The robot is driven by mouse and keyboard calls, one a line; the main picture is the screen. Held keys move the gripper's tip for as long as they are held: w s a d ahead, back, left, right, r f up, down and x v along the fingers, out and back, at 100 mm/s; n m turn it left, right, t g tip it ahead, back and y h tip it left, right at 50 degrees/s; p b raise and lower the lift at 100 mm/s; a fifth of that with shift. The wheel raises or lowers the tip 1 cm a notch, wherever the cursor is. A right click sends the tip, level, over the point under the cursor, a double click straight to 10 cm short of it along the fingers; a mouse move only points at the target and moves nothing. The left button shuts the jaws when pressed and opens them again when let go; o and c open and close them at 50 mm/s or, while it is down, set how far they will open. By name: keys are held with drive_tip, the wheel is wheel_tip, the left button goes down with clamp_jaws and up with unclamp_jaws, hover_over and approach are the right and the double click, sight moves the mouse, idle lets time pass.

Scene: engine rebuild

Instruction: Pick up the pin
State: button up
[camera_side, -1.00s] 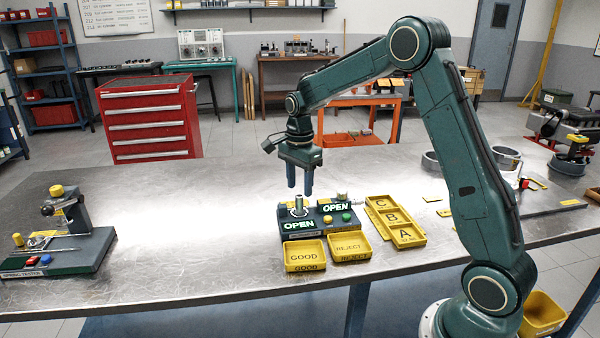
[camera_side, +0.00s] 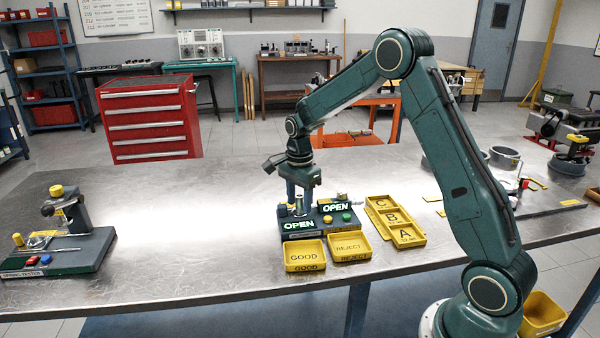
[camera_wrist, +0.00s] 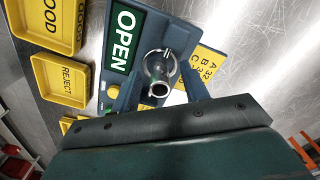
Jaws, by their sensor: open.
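A silver, hollow-ended pin (camera_side: 299,206) stands upright in a ring on the left part of the dark gauge block (camera_side: 312,219). In the wrist view the pin (camera_wrist: 159,89) shows end-on, close to the jaws. My gripper (camera_side: 299,193) is open, pointing down, with its fingers about the pin's upper end. In the wrist view my gripper (camera_wrist: 160,90) has one finger on each side of the pin, with gaps between. I cannot tell the exact height of the fingertips against the pin.
GOOD (camera_side: 304,255) and REJECT (camera_side: 349,246) yellow trays stand in front of the block. A stepped A/B/C tray (camera_side: 395,222) is to its right. Lit OPEN signs (camera_side: 298,225) sit on the block. A spring tester (camera_side: 60,240) stands far left; the table between is clear.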

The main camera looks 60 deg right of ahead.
sight(299, 195)
drive_tip(key=shift+c, duration=0.3)
clamp_jaws()
drive_tip(key=shift+r, duration=0.1)
wheel_tip(299, 195, up, 20)
idle(0.8)
idle(0.5)
